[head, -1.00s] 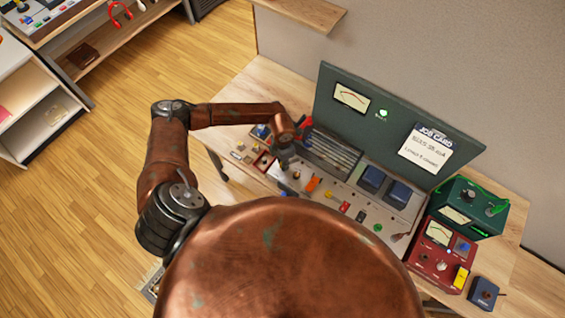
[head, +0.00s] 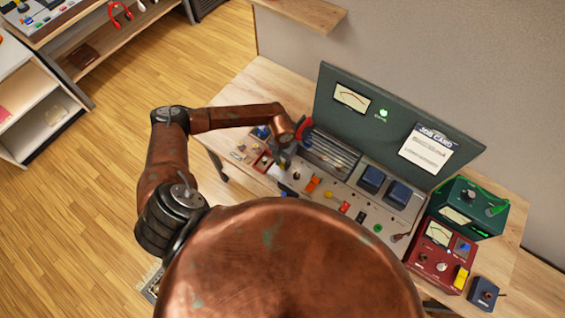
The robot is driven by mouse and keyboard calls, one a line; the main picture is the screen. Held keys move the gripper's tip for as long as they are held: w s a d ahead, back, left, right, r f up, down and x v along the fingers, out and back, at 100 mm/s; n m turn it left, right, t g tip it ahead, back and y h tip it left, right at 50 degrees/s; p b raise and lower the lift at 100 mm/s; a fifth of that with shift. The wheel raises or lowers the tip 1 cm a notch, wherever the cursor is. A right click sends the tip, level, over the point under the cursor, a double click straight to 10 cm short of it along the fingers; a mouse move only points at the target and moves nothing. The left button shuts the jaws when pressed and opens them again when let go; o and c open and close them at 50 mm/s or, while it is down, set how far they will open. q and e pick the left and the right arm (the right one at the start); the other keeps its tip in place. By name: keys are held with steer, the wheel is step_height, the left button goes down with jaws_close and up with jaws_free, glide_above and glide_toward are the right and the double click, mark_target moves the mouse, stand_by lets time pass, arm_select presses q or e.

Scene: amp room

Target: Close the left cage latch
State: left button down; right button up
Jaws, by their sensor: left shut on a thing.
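The cage (head: 330,154) is a slatted metal grille on the left part of the bench panel, at the foot of the upright green board. My left gripper (head: 282,164) points down at the cage's left end. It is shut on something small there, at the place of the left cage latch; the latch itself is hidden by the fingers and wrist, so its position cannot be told. A red curved part (head: 305,129) shows beside my wrist. My right gripper is not in view.
The green board (head: 385,115) with a meter and job card rises behind the panel. Blue-topped parts (head: 371,179), coloured switches and a red meter box (head: 440,250) lie to the right. Small parts sit on the wooden bench (head: 232,108) at left.

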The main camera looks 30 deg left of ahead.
mark_target(283, 163)
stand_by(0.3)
arm_select(q)
steer(key=c, duration=1.7)
jaws_free()
steer(key=shift+r, duration=0.1)
step_height(283, 163, up, 12)
steer(key=shift+f, duration=0.1)
